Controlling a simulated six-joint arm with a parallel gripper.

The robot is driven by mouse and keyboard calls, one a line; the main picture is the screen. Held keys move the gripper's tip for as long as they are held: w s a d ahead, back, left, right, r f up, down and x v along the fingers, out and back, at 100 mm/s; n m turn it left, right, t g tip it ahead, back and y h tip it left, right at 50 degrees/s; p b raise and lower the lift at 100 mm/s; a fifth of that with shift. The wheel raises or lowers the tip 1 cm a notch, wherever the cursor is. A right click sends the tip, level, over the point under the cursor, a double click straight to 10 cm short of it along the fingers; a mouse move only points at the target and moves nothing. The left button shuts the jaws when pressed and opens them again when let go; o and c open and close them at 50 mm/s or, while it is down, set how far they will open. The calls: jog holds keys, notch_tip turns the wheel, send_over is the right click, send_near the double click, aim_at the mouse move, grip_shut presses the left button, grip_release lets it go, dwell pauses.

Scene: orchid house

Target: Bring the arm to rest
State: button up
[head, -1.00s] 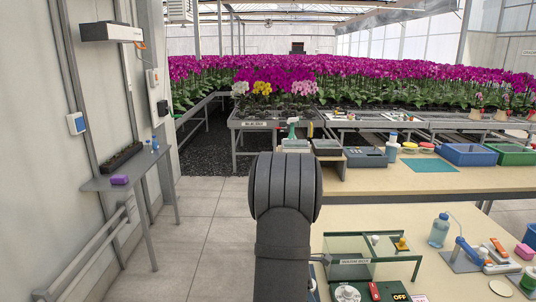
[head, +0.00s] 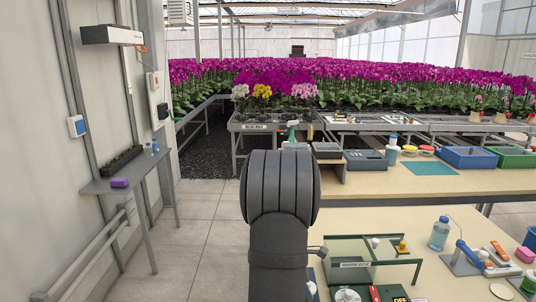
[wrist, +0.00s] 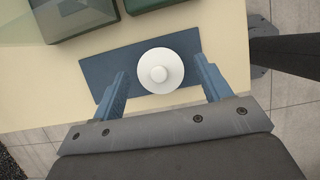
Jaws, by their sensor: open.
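My gripper (wrist: 160,88) is open in the wrist view, its two blue fingers apart. A round white object with a knob (wrist: 161,73) shows between and beyond the fingertips, standing on a dark blue mat (wrist: 98,62) on the pale table. The view from above does not show the gap between the fingers and the white object. In the head view my dark arm rises at the middle bottom, and the gripper is hidden there.
A glass-sided box (head: 370,250) stands on the near table (head: 450,215). A blue bottle (head: 440,233) is to its right. Trays (head: 470,157) stand on the bench behind. A narrow shelf (head: 135,175) is on the left wall. The floor between is clear.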

jog(key=x, duration=0.3)
jog(key=shift+d+f, duration=0.15)
jog(key=shift+f, duration=0.2)
notch_tip(320, 180, up, 4)
jog(key=shift+r, duration=0.1)
jog(key=s+d+r, duration=0.7)
jog(key=s+d, duration=0.1)
jog(key=w+d, duration=0.4)
jog(key=w, duration=0.5)
jog(key=w+d, duration=0.3)
jog(key=w, duration=0.7)
jog(key=f, duration=0.5)
jog(key=shift+d, duration=0.25)
jog(key=shift+f, duration=0.7)
jog(key=shift+o, duration=0.2)
